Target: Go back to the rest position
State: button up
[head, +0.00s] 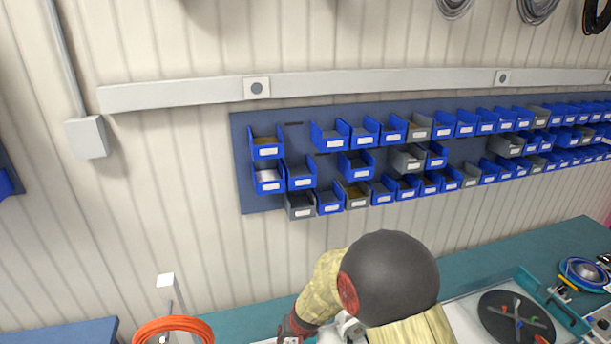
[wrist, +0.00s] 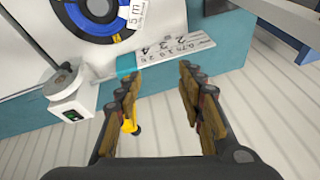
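My gripper (wrist: 160,95) shows in the wrist view with its two fingers spread apart. It is open, and nothing is between the fingertips. Beyond it are the bench edge and the striped floor. In the head view my arm is at the bottom centre, bent in front of the teal bench (head: 548,248). The gripper's fingers cannot be made out there.
A blue reel (wrist: 100,15) and a numbered scale strip (wrist: 178,50) lie ahead of the gripper. A white box with a green switch (wrist: 72,105) is at left, a yellow object (wrist: 130,126) by the left finger. Blue bins (head: 330,138) line the wall; an orange coil (head: 172,328) is lower left.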

jog(key=s+d+r+g+b, duration=0.1)
jog(key=s+d+r+b, duration=0.2)
jog(key=s+d+b, duration=0.35)
jog(key=s+d+r+g+b, duration=0.2)
jog(key=s+d+r+b, duration=0.15)
jog(key=s, duration=0.55)
jog(key=s+d+t+h+b, duration=0.2)
jog(key=s+d+t+b, duration=0.2)
jog(key=s+d+b, duration=0.9)
jog(key=f+b, duration=0.1)
jog(key=b, duration=0.4)
jog(key=shift+d+m+t+b, duration=0.2)
jog(key=shift+m+t+b, duration=0.1)
jog(key=shift+m+t, duration=0.1)
